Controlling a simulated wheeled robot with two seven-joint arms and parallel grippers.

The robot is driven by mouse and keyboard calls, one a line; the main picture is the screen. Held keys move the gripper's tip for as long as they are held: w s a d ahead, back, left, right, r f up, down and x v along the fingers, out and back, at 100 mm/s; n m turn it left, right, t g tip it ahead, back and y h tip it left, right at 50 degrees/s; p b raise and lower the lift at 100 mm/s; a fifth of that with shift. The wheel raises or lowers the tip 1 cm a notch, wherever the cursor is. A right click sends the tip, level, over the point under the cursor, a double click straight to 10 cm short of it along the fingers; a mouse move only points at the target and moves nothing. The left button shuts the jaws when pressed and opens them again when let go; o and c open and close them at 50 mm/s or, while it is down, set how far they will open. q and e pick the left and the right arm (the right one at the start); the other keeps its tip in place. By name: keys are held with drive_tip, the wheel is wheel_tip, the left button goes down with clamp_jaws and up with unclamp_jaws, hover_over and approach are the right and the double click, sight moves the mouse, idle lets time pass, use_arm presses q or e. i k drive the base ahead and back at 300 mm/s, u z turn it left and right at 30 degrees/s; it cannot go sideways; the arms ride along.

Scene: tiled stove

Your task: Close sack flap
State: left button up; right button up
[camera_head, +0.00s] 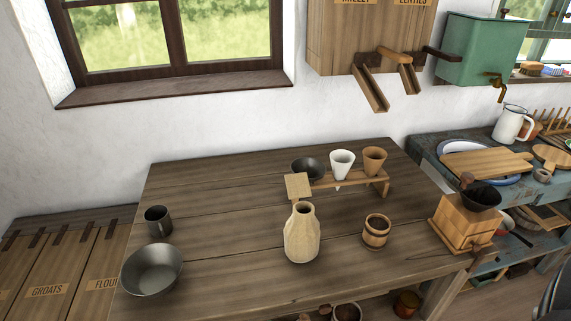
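A small cream-coloured sack (301,238) stands upright near the middle of the wooden table (215,215). Its narrow neck is open at the top and shows a dark inside. A square tan flap (298,186) stands raised behind the mouth, clear of the opening. How the flap joins the neck is too small to tell. Neither of my grippers is in view.
Right of the sack is a small wooden barrel cup (376,232). Behind it are a wooden funnel stand (350,179) and a dark bowl (307,169). A metal bowl (151,270) and mug (158,221) stand at left. A grinder (462,224) is at right.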

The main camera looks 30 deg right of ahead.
sight(297, 184)
drive_tip(key=u, duration=2.75)
drive_tip(key=k, duration=2.3)
drive_tip(key=z, duration=0.55)
